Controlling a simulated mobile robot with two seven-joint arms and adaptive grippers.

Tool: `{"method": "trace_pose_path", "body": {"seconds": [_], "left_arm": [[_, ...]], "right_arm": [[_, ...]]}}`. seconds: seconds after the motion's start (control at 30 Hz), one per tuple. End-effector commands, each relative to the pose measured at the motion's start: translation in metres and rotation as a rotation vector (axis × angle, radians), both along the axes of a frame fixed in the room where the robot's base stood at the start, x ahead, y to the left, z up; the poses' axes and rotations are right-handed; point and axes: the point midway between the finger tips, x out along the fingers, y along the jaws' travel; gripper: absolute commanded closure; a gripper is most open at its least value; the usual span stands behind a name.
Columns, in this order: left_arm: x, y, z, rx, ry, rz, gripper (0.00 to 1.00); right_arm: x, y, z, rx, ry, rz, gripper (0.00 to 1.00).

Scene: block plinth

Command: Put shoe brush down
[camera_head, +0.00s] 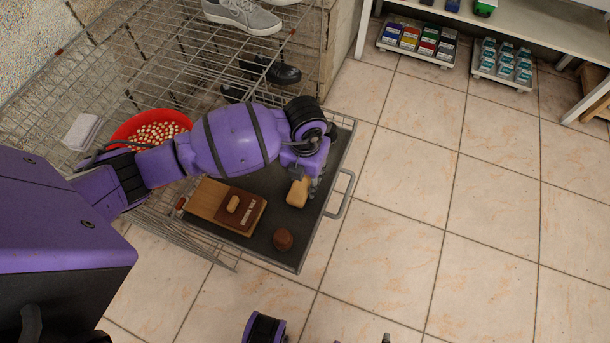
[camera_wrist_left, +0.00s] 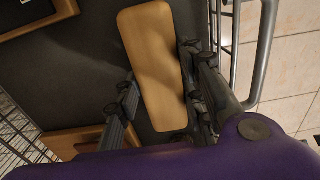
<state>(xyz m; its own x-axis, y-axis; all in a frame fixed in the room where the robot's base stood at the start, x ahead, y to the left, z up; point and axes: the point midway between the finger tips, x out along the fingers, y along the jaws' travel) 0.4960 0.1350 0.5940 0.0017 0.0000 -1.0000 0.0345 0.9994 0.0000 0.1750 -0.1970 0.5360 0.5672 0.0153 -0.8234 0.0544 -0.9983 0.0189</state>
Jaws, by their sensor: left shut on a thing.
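The shoe brush (camera_head: 297,193) is a pale wooden block with rounded ends. My left gripper (camera_head: 303,178) is shut on it over the right part of a dark tray (camera_head: 262,246). In the left wrist view the wooden back of the brush (camera_wrist_left: 152,62) lies between the two dark fingers of the left gripper (camera_wrist_left: 163,92). Its underside is hidden, and I cannot tell whether it touches the tray.
A wooden box (camera_head: 209,198) with a brown, handled top and a round brown object (camera_head: 283,239) stand on the tray. A metal handle (camera_head: 343,195) edges the tray's right side. A red bowl (camera_head: 151,124) and wire rack (camera_head: 170,55) lie behind.

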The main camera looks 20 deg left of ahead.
Motion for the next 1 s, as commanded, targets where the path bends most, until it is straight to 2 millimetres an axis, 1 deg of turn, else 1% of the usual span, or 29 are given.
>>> {"method": "trace_pose_path", "body": {"seconds": [0.03, 0.1, 0.17, 0.43, 0.57, 0.67, 0.9, 1.0], "left_arm": [[0.0, 0.0, -0.001, 0.0, 0.0, 0.0, 0.61], [0.0, 0.0, -0.001, 0.0, 0.0, 0.0, 0.52], [0.0, 0.0, -0.001, 0.001, 0.0, 0.0, 0.45], [0.0, 0.0, 0.0, 0.001, 0.0, 0.0, 0.45], [0.001, 0.0, 0.007, 0.001, -0.001, 0.0, 0.45], [0.001, 0.0, 0.022, -0.001, -0.003, -0.002, 0.45], [0.001, 0.0, 0.075, -0.001, -0.004, -0.001, 0.45], [0.001, 0.0, 0.094, 0.0, -0.003, -0.002, 0.45]], "right_arm": [[0.0, 0.0, -0.001, 0.0, 0.0, 0.0, 0.6], [0.0, 0.0, 0.0, 0.0, 0.0, 0.0, 0.6], [0.0, 0.0, 0.0, 0.0, 0.0, 0.0, 0.6], [0.0, 0.0, -0.001, 0.001, 0.002, 0.001, 0.6], [-0.001, 0.0, 0.0, 0.001, 0.002, 0.001, 0.6], [0.0, 0.0, 0.002, -0.001, 0.002, 0.001, 0.6], [0.002, 0.0, 0.008, 0.0, -0.005, 0.001, 0.6], [0.003, -0.001, 0.01, -0.001, -0.008, 0.0, 0.6]]}}
